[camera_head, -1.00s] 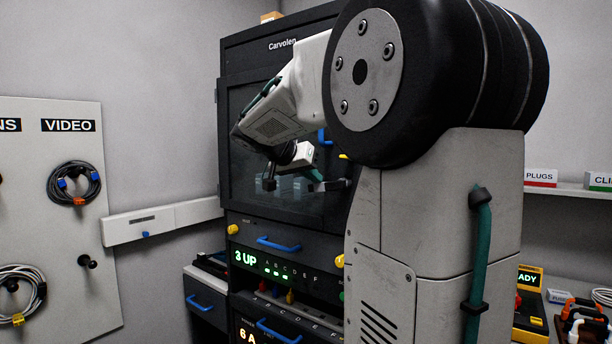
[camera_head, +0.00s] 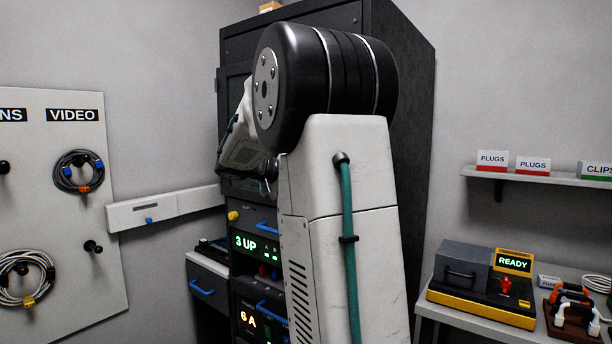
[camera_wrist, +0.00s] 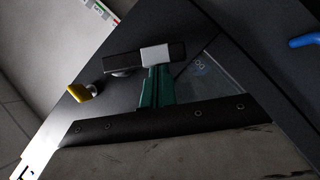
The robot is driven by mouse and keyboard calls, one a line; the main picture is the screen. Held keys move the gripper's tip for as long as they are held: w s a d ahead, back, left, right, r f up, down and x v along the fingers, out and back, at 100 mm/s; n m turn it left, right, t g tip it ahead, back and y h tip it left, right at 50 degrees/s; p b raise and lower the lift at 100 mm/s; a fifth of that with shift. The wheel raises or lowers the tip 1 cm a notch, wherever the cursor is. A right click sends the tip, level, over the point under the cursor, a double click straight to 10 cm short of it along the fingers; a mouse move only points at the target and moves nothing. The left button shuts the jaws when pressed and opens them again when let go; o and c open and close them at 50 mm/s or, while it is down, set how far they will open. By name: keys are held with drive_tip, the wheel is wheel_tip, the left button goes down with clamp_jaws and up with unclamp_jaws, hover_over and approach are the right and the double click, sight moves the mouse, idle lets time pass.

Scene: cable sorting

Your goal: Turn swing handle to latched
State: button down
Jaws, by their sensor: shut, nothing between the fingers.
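The swing handle cannot be told for certain. In the wrist view, a blue handle (camera_wrist: 305,40) shows at the right edge and a yellow knob (camera_wrist: 82,92) shows at the left on a dark panel. My gripper (camera_wrist: 150,57) is shut and empty, between these two and apart from both. My fingers are mostly hidden there.
A yellow knob (camera_head: 233,215) and blue drawer handles (camera_head: 266,225) are on the rack's lower front. A cable board (camera_head: 60,240) stands at the left. At the right are a bench with a READY device (camera_head: 485,285) and a shelf (camera_head: 540,179).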

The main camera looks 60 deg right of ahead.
drive_tip(key=s+f+n+g+h, duration=0.1)
drive_tip(key=n, duration=0.1)
drive_tip(key=s+f+n+g, duration=0.1)
drive_tip(key=f+n, duration=0.1)
drive_tip(key=shift+s+a+f+g+h, duration=0.1)
drive_tip(key=shift+s+a+g+h, duration=0.05)
drive_tip(key=shift+s+g+h, duration=0.25)
idle(0.4)
drive_tip(key=w+d+v, duration=0.1)
drive_tip(key=w+v, duration=0.1)
drive_tip(key=v, duration=1.1)
drive_tip(key=shift+d+f, duration=0.3)
drive_tip(key=shift+d, duration=0.1)
drive_tip(key=shift+w, duration=0.1)
